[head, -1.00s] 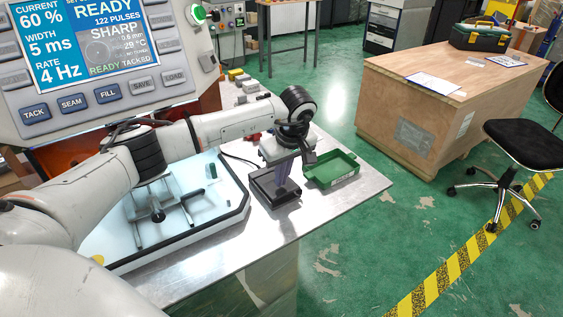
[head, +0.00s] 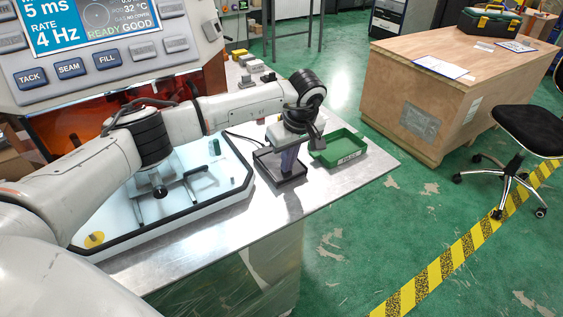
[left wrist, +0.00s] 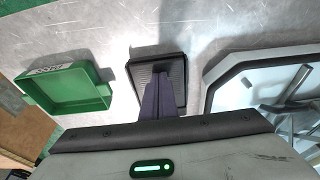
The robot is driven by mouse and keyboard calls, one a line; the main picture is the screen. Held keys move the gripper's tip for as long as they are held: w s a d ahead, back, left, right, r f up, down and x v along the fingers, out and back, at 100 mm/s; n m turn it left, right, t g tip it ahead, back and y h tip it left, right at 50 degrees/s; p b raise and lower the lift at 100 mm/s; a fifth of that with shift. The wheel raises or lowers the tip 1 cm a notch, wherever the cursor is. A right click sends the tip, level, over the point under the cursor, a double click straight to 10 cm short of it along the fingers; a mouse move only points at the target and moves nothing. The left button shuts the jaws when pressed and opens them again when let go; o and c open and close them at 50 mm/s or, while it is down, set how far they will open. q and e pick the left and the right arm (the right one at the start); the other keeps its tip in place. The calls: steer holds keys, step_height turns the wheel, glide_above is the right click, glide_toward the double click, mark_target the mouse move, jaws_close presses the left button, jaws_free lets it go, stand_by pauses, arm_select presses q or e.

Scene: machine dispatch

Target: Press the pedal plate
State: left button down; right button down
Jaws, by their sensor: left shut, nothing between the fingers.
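The pedal plate (head: 266,160) is a dark plate in a black frame on the metal table, left of a green tray. In the left wrist view the ridged pedal plate (left wrist: 146,74) is seen from above. My left gripper (head: 287,171) is shut and empty, pointing down over the plate. Its purple fingers (left wrist: 158,82) cover part of the plate in the left wrist view. I cannot tell for certain whether the tips touch it. My right gripper is not in view.
The green tray (head: 352,151) sits close right of the pedal. A white, black-edged bed (head: 214,197) with a clamp lies left of it. The machine panel (head: 118,66) stands at the upper left. A wooden crate (head: 400,115) and chair (head: 530,131) stand on the floor beyond.

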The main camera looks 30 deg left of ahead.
arm_select(q)
steer(key=shift+s+d+f, duration=0.3)
steer(key=shift+d+f, duration=0.1)
steer(key=shift+f, duration=0.15)
steer(key=r+p, duration=0.1)
steer(key=r, duration=0.1)
steer(key=r+p, duration=0.2)
steer(key=r, duration=0.1)
steer(key=shift+w+a+p, duration=0.1)
steer(key=shift+w+p, duration=0.1)
steer(key=shift+p, duration=0.1)
steer(key=d+b+v, duration=0.1)
steer(key=v, duration=0.9)
steer(key=shift+s+f+b, duration=0.25)
steer(key=shift+s+b, duration=0.05)
steer(key=shift+b, duration=0.1)
